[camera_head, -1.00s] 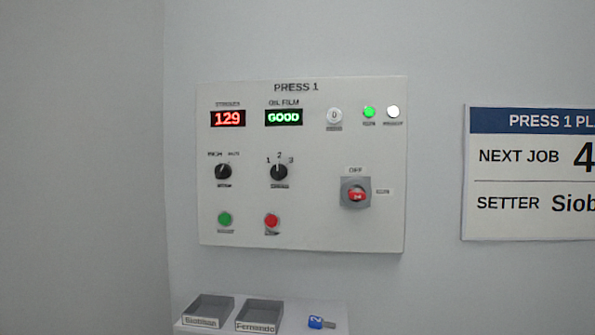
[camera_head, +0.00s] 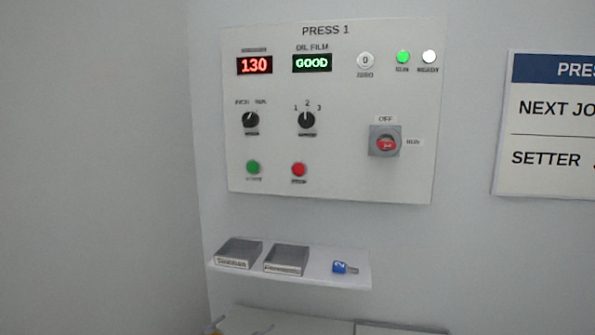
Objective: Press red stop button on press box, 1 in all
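The press box (camera_head: 340,170) is a white panel on the wall, headed PRESS 1. Its red stop button (camera_head: 299,170) is at the lower middle, to the right of a green button (camera_head: 253,167). Nothing covers the red button. The counter display (camera_head: 254,65) reads 130 and the oil film display (camera_head: 312,63) reads GOOD. The green run lamp (camera_head: 403,57) is lit, and the ready lamp (camera_head: 429,57) looks white. A red rotary switch (camera_head: 386,143) sits on a grey plate at the right. My gripper does not show in this view.
Below the box a white shelf (camera_head: 318,278) holds two grey labelled trays (camera_head: 238,252) and a blue-tagged key (camera_head: 340,267). A lower surface (camera_head: 290,322) shows at the bottom edge. A sign (camera_head: 550,125) hangs at the right. The space before the panel looks clear.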

